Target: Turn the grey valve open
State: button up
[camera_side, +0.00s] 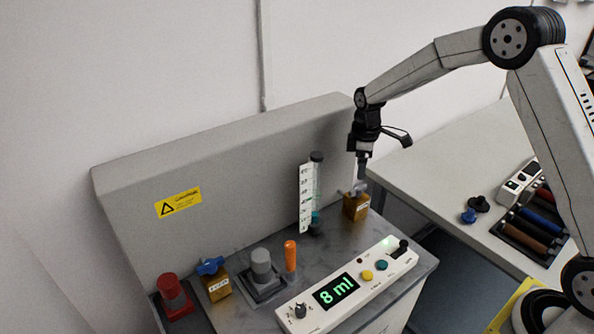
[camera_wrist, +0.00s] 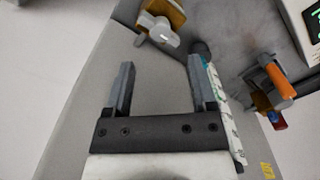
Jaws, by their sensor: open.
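The grey valve (camera_side: 358,189) has a light grey handle on top of a brass-coloured block (camera_side: 355,208), at the back right of the machine's top. My gripper (camera_side: 362,174) points down just above the handle in the side view. In the wrist view the grey valve (camera_wrist: 160,29) lies beyond the fingertips, near the upper edge. My gripper (camera_wrist: 160,75) is open there, its two fingers apart with nothing between them. The handle is seen clear of the fingers in the wrist view. In the side view I cannot tell whether the fingertips touch it.
A clear cylinder with a white scale (camera_side: 306,198) stands left of the valve, close to one finger in the wrist view. A blue-handled valve (camera_side: 211,266), red knob (camera_side: 170,287), grey knob (camera_side: 261,262) and orange handle (camera_side: 290,256) stand further left. The front panel (camera_side: 340,290) reads 8 ml.

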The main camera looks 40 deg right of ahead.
aim_at(358, 187)
jog(key=shift+f, duration=3.35)
grip_shut()
